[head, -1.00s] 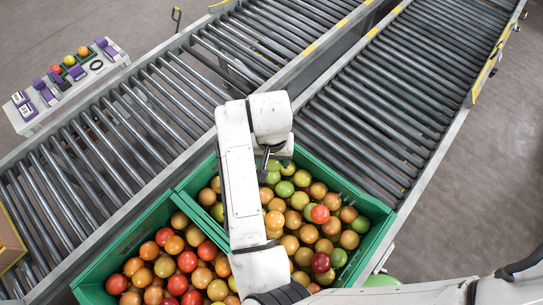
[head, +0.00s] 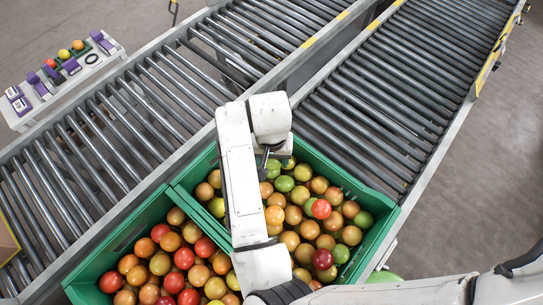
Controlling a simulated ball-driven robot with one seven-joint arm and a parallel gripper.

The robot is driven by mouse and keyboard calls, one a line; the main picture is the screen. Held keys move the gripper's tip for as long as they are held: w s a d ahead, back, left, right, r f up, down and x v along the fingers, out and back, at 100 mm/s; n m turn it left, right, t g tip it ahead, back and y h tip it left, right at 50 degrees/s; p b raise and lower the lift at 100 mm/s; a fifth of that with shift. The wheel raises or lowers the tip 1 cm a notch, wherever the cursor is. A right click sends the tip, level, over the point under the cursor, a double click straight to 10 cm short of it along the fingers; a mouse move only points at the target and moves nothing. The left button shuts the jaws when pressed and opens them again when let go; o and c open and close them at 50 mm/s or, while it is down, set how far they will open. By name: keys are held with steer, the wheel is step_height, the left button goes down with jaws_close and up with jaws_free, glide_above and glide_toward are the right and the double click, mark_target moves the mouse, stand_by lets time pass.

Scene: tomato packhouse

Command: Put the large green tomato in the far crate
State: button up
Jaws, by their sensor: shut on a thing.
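My gripper (head: 268,158) points down over the back part of the right green crate (head: 381,218), low among the tomatoes. It is shut on a green tomato (head: 273,169), which is partly hidden by the fingers and wrist. The right crate holds mostly orange tomatoes with some red and green ones. A second green crate (head: 128,238) stands to the left, filled with red and orange tomatoes. My arm hides part of both crates.
Roller conveyors run diagonally behind the crates, one on the left (head: 110,140) and one on the right (head: 400,90); their visible rollers are mostly bare. A white bench (head: 62,88) at upper left carries purple items and a few tomatoes. A cardboard box (head: 6,246) sits at the left edge.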

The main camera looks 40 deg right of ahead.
steer(key=shift+f+b, duration=0.45)
steer(key=shift+f, duration=0.25)
stand_by(0.5)
steer(key=o, duration=0.8)
steer(key=shift+c, duration=1.4)
steer(key=shift+r, duration=0.1)
steer(key=shift+r+p, duration=3.05)
steer(key=shift+r, duration=0.4)
